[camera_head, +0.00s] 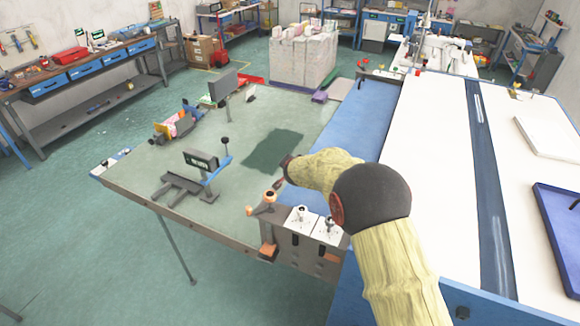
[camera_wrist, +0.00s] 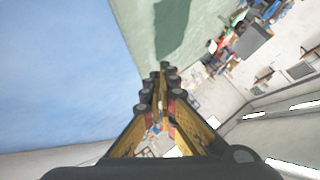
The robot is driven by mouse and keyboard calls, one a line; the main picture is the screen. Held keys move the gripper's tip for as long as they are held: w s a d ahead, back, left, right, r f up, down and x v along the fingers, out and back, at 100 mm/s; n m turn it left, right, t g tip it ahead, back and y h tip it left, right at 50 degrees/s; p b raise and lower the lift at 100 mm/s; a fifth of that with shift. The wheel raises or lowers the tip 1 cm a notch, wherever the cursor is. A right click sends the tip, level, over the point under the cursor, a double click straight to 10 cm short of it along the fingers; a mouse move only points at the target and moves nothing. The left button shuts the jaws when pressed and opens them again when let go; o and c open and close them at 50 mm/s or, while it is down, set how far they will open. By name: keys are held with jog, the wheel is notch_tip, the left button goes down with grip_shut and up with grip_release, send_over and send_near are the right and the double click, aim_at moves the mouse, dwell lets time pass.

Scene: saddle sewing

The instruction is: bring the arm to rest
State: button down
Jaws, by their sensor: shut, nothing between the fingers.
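My gripper (camera_wrist: 160,78) shows in the wrist view with its two yellow-and-black fingers closed together at the tips. Nothing is held between them. In the head view my arm, in a pale yellow sleeve with a black elbow, reaches from the lower right over the table's near edge. Its dark wrist end lies above the green tabletop (camera_head: 228,168), near the blue strip (camera_head: 350,125). The gripper itself is small and hard to make out there. The wrist view has the blue surface on the left and the green surface at the top.
A device with white plates (camera_head: 301,220) sits at the table's near corner, close under my arm. A grey clamp-like fixture (camera_head: 185,184) stands on the left. A dark green patch (camera_head: 272,150) lies flat. A blue tray (camera_head: 560,220) is at the right. Open floor lies left.

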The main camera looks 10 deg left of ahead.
jog(key=s+d+r+n+y+b, duration=0.2)
jog(key=s+d+r+b, duration=0.5)
jog(key=s+r, duration=0.45)
jog(key=s+d+n+b, duration=0.1)
jog(key=s+d+b, duration=0.1)
jog(key=s+d, duration=0.1)
jog(key=s+d+g+b, duration=0.1)
jog(key=s+d+b, duration=0.1)
jog(key=s, duration=0.3)
jog(key=s+d+f+n+b, duration=0.1)
jog(key=s+d+b, duration=0.1)
jog(key=s+d, duration=0.2)
jog(key=shift+s+d+n+g+b, duration=0.2)
jog(key=shift+s+n+g+b, duration=0.1)
jog(key=shift+s+g, duration=0.15)
jog(key=s+d+f+g+h+b, duration=0.1)
jog(key=s+d+f+b, duration=0.3)
jog(key=s, duration=0.6)
jog(key=s+d+f+n+g+h+b, duration=0.1)
jog(key=s+d+f+h+b, duration=0.1)
jog(key=s+d+f+b, duration=0.2)
jog(key=s+d+f+g+h+b, duration=0.1)
jog(key=s+d+f+b, duration=0.3)
jog(key=s+d+f, duration=0.4)
jog(key=s+d, duration=0.2)
jog(key=s, duration=0.5)
jog(key=shift+s+d+h, duration=0.25)
jog(key=shift+s+h, duration=0.15)
